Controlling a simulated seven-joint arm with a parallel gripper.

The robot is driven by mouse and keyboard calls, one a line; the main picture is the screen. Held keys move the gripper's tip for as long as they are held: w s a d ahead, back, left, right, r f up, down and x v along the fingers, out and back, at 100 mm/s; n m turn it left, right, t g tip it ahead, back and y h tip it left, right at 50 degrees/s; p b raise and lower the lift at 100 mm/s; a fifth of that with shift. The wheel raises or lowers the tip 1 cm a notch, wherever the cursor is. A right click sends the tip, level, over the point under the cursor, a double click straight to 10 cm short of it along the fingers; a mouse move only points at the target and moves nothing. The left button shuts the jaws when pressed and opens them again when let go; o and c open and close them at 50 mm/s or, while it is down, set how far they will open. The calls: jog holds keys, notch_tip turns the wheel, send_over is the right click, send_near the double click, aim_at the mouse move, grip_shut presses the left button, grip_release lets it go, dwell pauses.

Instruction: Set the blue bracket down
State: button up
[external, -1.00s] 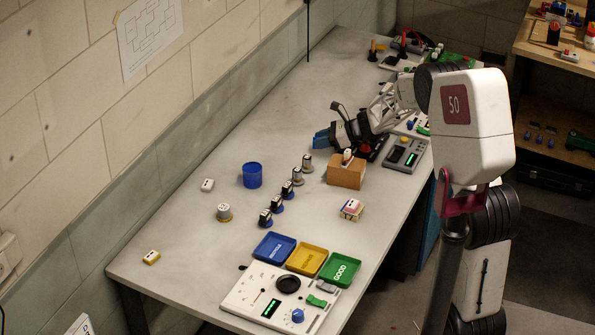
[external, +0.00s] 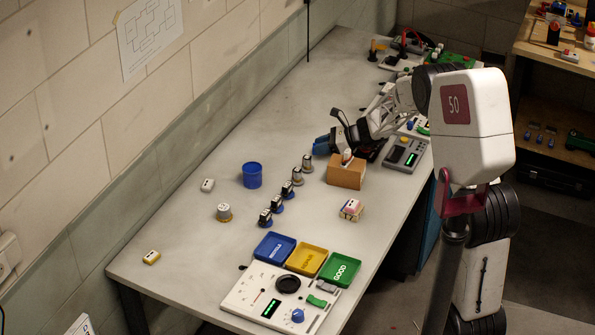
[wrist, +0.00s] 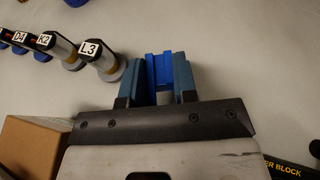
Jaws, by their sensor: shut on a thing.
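The blue bracket (wrist: 160,72) sits between the two fingers of my gripper (wrist: 158,88) in the wrist view. The fingers close on it from both sides, and its far end shows between them. In the external view my gripper (external: 322,146) is behind the cardboard-coloured box, low over the bench. The bracket cannot be told apart from the blue fingertips there. I cannot tell whether the bracket touches the bench top.
A brown box (external: 346,172) stands close in front of my gripper. Labelled cylinders (wrist: 107,62) stand in a row to the left. A blue cup (external: 252,175) and coloured trays (external: 307,259) are farther off. The bench (external: 250,120) beyond my gripper is clear.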

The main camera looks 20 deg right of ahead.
jog(key=o, duration=0.9)
jog(key=shift+d+r, duration=0.1)
jog(key=shift+r, duration=0.55)
jog(key=v, duration=1.1)
jog(key=shift+s+d, duration=0.2)
jog(key=shift+d, duration=0.1)
jog(key=shift+r, duration=0.1)
